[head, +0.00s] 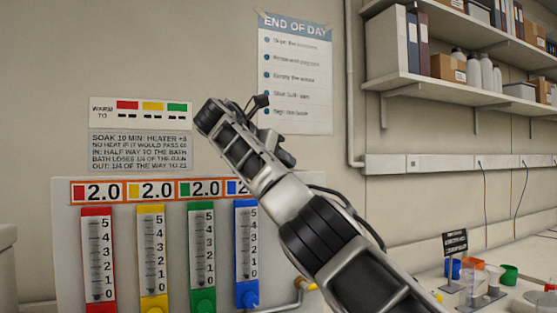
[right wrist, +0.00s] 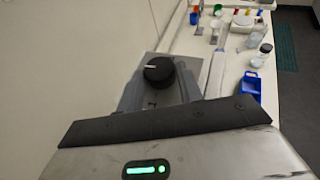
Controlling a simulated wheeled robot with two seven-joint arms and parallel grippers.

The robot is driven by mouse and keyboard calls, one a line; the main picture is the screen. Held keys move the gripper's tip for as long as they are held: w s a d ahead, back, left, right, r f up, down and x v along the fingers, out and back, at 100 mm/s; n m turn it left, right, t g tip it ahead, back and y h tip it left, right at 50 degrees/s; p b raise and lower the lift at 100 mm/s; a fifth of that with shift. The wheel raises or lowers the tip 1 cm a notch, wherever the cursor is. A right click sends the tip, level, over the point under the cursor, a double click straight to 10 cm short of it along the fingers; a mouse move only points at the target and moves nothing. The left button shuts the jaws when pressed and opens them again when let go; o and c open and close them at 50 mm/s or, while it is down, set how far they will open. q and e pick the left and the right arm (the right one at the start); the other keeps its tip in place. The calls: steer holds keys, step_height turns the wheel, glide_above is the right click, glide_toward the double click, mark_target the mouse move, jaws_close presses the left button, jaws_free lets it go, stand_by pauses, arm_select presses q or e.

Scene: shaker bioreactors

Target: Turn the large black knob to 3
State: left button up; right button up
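The large black knob (right wrist: 158,71) shows in the right wrist view, on a grey panel (right wrist: 133,93) against the wall. A white pointer line on its top points left in that view. A mark like a 1 is on the panel below it; other markings are hidden or too small. I cannot make out the knob in the head view. My right arm reaches up and left across the head view, with its gripper (head: 258,104) at the far end, in front of the wall. My left gripper is not in view.
A panel with red, yellow, green and blue gauges (head: 204,255) stands at left, signs above it. A bench (head: 520,262) at right holds cups and a small black sign. Shelves (head: 440,82) hang above. The right wrist view shows a blue tray (right wrist: 249,87) and labware along the bench.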

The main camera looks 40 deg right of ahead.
steer(key=o, duration=0.4)
steer(key=shift+c, duration=0.2)
steer(key=v, duration=1.6)
